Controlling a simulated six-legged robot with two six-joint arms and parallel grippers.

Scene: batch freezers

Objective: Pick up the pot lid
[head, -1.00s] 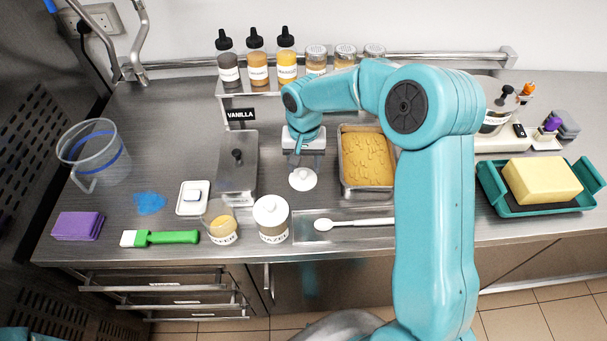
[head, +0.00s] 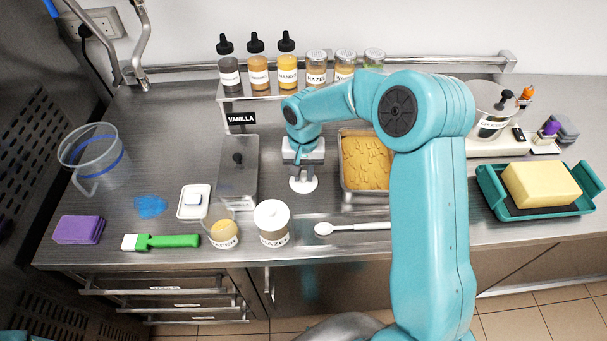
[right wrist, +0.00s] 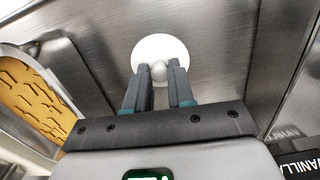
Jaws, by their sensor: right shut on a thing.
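The pot lid (head: 303,187) is a small white disc with a round knob. It lies on the steel counter between the lidded steel pan and the tray of yellow filling. My right gripper (head: 303,176) is over it, pointing down, and hides part of it. In the right wrist view the lid (right wrist: 160,50) shows past the fingertips, and the right gripper (right wrist: 160,76) is shut on the lid's knob. The lid appears to rest on the counter still. My left gripper is not in view.
The steel pan (head: 238,180) is close on the left, the filled tray (head: 367,165) close on the right. A white spoon (head: 350,228) lies in front. A bottle shelf (head: 290,95) stands behind.

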